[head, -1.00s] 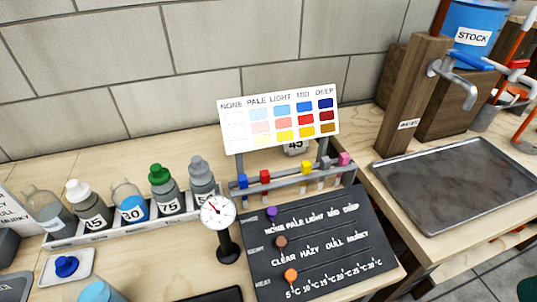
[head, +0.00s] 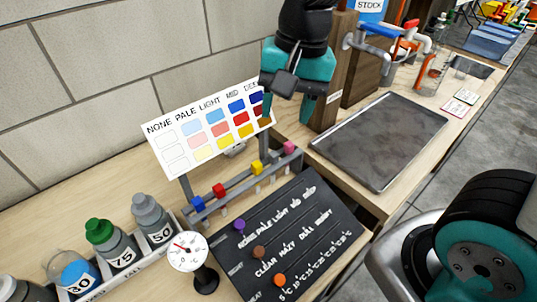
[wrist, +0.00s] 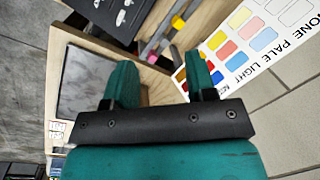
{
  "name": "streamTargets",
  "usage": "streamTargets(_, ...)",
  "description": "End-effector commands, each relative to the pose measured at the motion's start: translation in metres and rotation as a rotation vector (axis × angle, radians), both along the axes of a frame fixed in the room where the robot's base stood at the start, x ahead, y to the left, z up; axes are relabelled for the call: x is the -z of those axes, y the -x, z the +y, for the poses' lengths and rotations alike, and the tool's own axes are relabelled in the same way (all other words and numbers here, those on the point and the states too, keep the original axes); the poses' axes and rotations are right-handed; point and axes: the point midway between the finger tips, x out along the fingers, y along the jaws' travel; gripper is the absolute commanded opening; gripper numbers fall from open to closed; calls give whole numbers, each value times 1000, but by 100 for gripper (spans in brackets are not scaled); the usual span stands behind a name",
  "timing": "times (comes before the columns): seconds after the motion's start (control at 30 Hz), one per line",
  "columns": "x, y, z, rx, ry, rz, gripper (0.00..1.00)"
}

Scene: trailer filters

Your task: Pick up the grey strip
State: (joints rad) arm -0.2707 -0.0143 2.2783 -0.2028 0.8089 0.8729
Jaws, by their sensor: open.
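A grey rack (head: 232,187) on the bench holds a row of small strips with coloured tops. The tops are blue (head: 197,204), red (head: 219,190), yellow (head: 257,167) and pink (head: 289,147). What looks like the grey strip (head: 273,158) stands between yellow and pink, hard to tell from the grey rail. My gripper (head: 288,110) hangs above the right end of the rack, pointing down and partly covering the colour chart. In the wrist view its teal fingers (wrist: 160,70) are apart with nothing held, and the yellow and pink tops show beyond them.
The colour chart (head: 205,130) stands close behind the rack. A black slider board (head: 290,235) lies in front. A dial gauge (head: 188,252) and bottles (head: 110,240) are at left. A metal tray (head: 380,140) lies right, beside a wooden post (head: 328,90).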

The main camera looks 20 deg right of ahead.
Motion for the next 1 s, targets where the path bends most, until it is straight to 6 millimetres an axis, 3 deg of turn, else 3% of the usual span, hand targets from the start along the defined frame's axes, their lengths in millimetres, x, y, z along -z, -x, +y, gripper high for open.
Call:
streamTargets(0.1, 1, -36, -8, 361, 66, 51, 51)
streamTargets(0.3, 8, -68, -18, 740, 129, 77, 51)
streamTargets(0.47, 27, -72, -21, 807, 140, 83, 51)
streamTargets(0.8, 103, -71, -22, 806, 139, 84, 51)
streamTargets(1.0, 127, -72, -22, 806, 136, 80, 51)
